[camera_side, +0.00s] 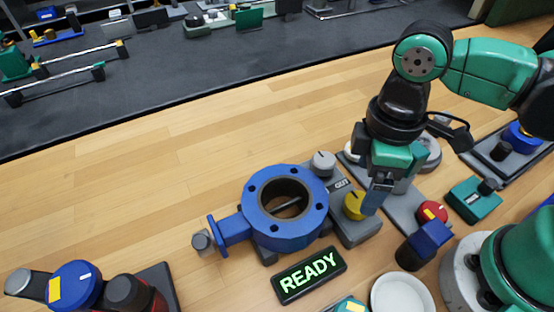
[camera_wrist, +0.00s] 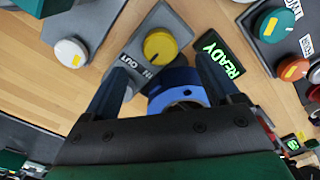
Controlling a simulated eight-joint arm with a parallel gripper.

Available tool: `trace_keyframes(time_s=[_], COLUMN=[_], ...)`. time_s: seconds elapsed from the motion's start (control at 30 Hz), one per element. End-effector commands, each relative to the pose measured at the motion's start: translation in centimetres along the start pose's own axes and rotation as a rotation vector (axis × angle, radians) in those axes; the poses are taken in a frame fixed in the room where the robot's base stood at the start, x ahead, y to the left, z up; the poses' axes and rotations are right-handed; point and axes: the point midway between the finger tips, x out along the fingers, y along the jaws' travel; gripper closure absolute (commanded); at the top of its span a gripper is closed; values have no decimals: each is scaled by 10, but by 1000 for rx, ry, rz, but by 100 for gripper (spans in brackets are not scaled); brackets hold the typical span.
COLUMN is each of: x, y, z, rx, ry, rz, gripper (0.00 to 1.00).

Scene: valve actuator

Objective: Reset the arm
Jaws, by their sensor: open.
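My gripper (camera_side: 374,200) is above the right part of the work area, pointing down, close to a yellow knob (camera_side: 354,206). In the wrist view its two fingers (camera_wrist: 160,80) are spread apart with nothing held between them. The yellow knob (camera_wrist: 160,46) shows ahead of the fingers, on a grey plate with lettering that seems to read IN and OUT. A blue flanged valve body (camera_side: 256,226) stands left of the gripper, and part of it (camera_wrist: 180,78) shows between the fingers. I cannot tell from the side view whether a finger touches the knob.
A lit READY sign (camera_side: 308,275) lies in front of the valve. A red knob (camera_side: 432,211), a blue-topped part (camera_side: 428,238) and a teal box (camera_side: 474,200) are to the right. Blue and dark knobs (camera_side: 76,284) sit front left. Bare wood (camera_side: 130,180) is left of the valve.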

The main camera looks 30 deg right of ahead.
Motion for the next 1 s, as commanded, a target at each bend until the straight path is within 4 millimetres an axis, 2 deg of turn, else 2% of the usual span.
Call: trace_keyframes(time_s=[0.43,0.5,0.57,0.8,0.9,1.0], x=[-6,-7,-9,-28,-36,-40], y=[0,5,16,92,112,122], z=[0,1,3,27,39,45], rx=[2,38,118,658,808,877], ry=[1,22,70,411,516,569], rz=[1,9,29,194,251,280], gripper=[17,17,17,17,17,17])
